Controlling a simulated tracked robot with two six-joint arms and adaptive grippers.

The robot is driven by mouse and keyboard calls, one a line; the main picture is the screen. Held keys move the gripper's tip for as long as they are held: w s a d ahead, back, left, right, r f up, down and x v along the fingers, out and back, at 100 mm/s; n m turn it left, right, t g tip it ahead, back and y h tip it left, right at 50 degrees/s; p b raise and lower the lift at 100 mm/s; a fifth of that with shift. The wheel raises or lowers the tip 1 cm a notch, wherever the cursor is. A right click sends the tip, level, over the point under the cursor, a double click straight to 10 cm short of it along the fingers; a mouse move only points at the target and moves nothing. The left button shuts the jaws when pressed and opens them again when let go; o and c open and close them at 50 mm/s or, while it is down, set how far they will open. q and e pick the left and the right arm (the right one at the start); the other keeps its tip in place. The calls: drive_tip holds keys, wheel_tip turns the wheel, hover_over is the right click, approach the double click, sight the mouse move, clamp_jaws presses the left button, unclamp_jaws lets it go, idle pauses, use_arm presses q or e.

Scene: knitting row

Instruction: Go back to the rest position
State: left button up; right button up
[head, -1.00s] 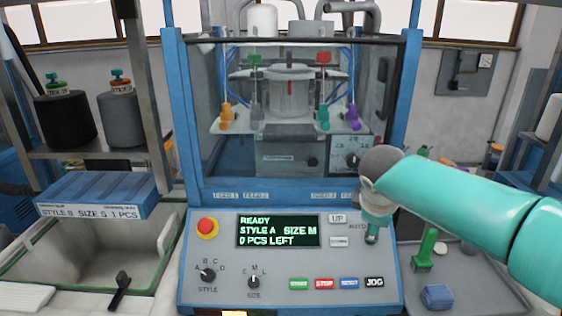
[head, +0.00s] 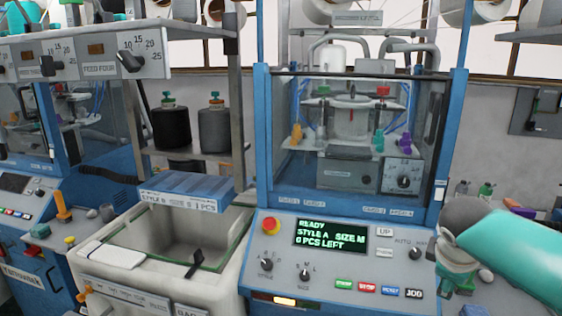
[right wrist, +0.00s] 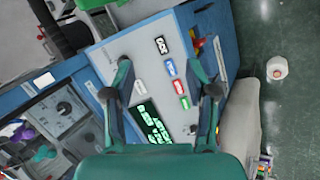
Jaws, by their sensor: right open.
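My right arm comes in from the right edge in the head view, with its right gripper (head: 456,278) at the right end of the machine's control panel (head: 340,262). In the right wrist view the right gripper (right wrist: 161,92) has its two dark fingers spread wide with nothing between them. The panel and its lit display (right wrist: 153,125) show beyond the fingers. In the head view the display (head: 331,236) reads READY, STYLE A, SIZE M, 0 PCS LEFT. My left gripper is in neither view.
A red stop button (head: 271,225) sits on the panel. Left of it stands a bin (head: 130,262) with a blue box (head: 186,188) labelled STYLE B SIZE S 1 PCS at its back. Dark yarn cones (head: 172,124) stand on a shelf behind. In the wrist view a pale roll (right wrist: 277,68) lies on the green floor.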

drive_tip(key=s+a+f+g+y, duration=0.1)
drive_tip(key=s+a+f+g, duration=0.15)
drive_tip(key=f, duration=0.75)
drive_tip(key=s+a+f+g+y, duration=0.1)
drive_tip(key=s+f+g, duration=0.15)
drive_tip(key=f, duration=0.65)
drive_tip(key=s+a+f+g+y, duration=0.15)
drive_tip(key=s+f, duration=0.25)
drive_tip(key=f, duration=0.6)
drive_tip(key=s+a+f+m+t+y, duration=0.2)
drive_tip(key=s+a+f+m+y, duration=0.2)
drive_tip(key=s+a+f+m, duration=0.8)
drive_tip(key=s+a+f, duration=0.3)
drive_tip(key=shift+f+y, duration=0.3)
drive_tip(key=shift+y, duration=0.05)
